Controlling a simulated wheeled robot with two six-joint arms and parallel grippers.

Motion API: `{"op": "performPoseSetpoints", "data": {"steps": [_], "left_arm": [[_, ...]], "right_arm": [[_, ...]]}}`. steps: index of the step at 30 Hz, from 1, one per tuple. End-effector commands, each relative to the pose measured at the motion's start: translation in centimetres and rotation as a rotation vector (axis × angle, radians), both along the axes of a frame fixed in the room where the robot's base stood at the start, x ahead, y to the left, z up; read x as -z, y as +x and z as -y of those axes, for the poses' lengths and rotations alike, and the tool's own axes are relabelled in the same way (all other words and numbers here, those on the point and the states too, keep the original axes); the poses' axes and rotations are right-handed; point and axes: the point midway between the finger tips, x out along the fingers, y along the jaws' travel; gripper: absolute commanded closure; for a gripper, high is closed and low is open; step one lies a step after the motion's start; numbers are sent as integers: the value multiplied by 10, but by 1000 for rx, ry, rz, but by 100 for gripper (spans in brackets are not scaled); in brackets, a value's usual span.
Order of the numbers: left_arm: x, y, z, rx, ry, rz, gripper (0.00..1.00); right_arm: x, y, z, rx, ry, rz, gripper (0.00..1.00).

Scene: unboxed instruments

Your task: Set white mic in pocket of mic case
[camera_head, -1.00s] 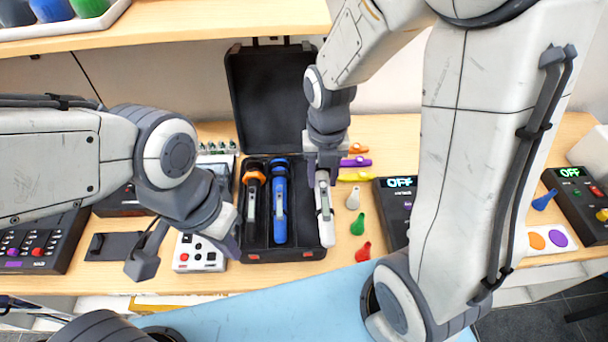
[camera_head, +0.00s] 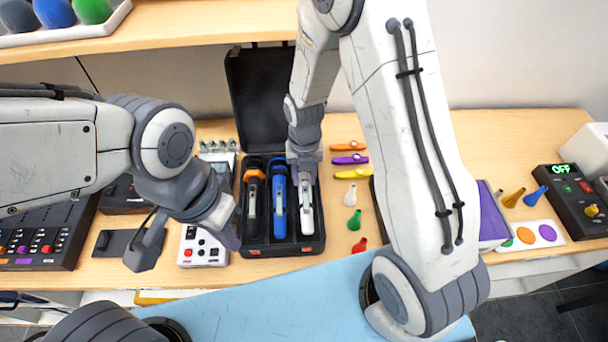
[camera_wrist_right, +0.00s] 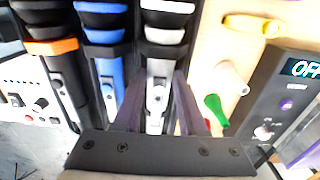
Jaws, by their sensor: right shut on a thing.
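The white mic (camera_head: 306,208) is in line with the right-hand pocket of the open black mic case (camera_head: 284,250), parallel to the other mics. I cannot tell whether it rests fully on the pocket floor. My right gripper (camera_head: 304,168) is shut on the white mic from above; the right wrist view shows the mic (camera_wrist_right: 158,95) between its two fingers (camera_wrist_right: 156,118). A blue mic (camera_head: 279,208) and an orange-and-black mic (camera_head: 252,205) lie in the other pockets. My left gripper (camera_head: 232,232) is at the case's left side, apart from the mics; its fingertips are unclear.
The case lid (camera_head: 262,100) stands open behind. Orange, purple and yellow kazoo-like pieces (camera_head: 350,159) and white, green and red shakers (camera_head: 354,222) lie right of the case. A white control box (camera_head: 203,246) stands left. A blue mat (camera_head: 270,300) lies in front.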

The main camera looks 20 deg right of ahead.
Motion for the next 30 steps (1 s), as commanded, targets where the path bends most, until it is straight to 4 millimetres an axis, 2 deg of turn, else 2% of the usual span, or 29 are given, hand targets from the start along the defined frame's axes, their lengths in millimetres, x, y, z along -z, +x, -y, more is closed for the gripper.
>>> {"op": "performPoseSetpoints", "data": {"steps": [6, 7, 9, 18, 22, 26, 30], "left_arm": [[3, 0, 0, 0, 0, 0, 100], [3, 0, 0, -1, 0, 0, 100], [2, 0, 0, -1, 0, 0, 100], [2, 0, 0, -1, 0, 0, 100], [2, 0, 0, 0, 0, 0, 100], [7, 0, 0, -1, 0, 0, 100], [14, 0, 0, -2, 0, 0, 100]], "right_arm": [[4, 0, 0, 0, 0, 0, 100], [4, 0, 0, 0, 0, 0, 55], [3, 0, 0, 0, 0, 0, 29], [2, 0, 0, 0, 0, 0, 29], [-4, 1, 0, 0, 1, 2, 29], [-21, 2, 0, 0, 1, 6, 29], [-50, 2, 0, 0, 2, 7, 29]]}}
